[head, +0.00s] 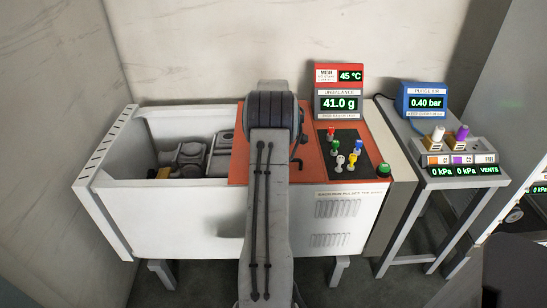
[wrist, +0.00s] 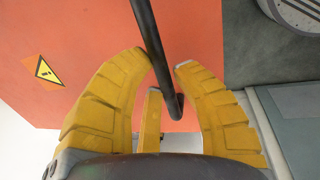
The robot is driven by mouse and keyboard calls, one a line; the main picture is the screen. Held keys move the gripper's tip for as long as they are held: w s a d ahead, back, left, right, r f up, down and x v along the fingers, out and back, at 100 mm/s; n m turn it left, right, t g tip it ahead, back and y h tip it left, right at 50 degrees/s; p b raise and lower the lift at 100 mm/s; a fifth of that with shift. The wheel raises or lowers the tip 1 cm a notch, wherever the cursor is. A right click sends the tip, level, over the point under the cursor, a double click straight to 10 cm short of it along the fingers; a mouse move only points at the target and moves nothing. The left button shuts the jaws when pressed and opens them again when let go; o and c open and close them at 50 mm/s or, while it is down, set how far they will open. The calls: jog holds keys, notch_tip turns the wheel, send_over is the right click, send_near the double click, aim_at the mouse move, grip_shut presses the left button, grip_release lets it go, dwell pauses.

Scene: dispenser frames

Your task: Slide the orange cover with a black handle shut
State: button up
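The orange cover (head: 239,168) lies over the middle of the white machine (head: 190,215), partly hidden behind my arm; the bay to its left is uncovered. Its black handle (head: 298,150) shows just right of my arm. In the wrist view the orange cover (wrist: 70,25) fills the left and top, with a yellow warning triangle. The handle (wrist: 158,62) is a black bar running between the yellow fingers of my gripper (wrist: 161,60). The left fingertip is at or very near the bar; a gap shows to the right fingertip. In the head view my gripper is hidden.
The open bay (head: 140,130) holds grey machine parts (head: 190,155). Right of the handle is a black panel (head: 345,155) with several coloured knobs. Displays stand behind it. A side table (head: 440,185) with a blue gauge box (head: 425,100) stands right.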

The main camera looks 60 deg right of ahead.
jog(key=o, duration=0.4)
jog(key=shift+w+r, duration=0.1)
jog(key=v, duration=1.2)
dwell(0.6)
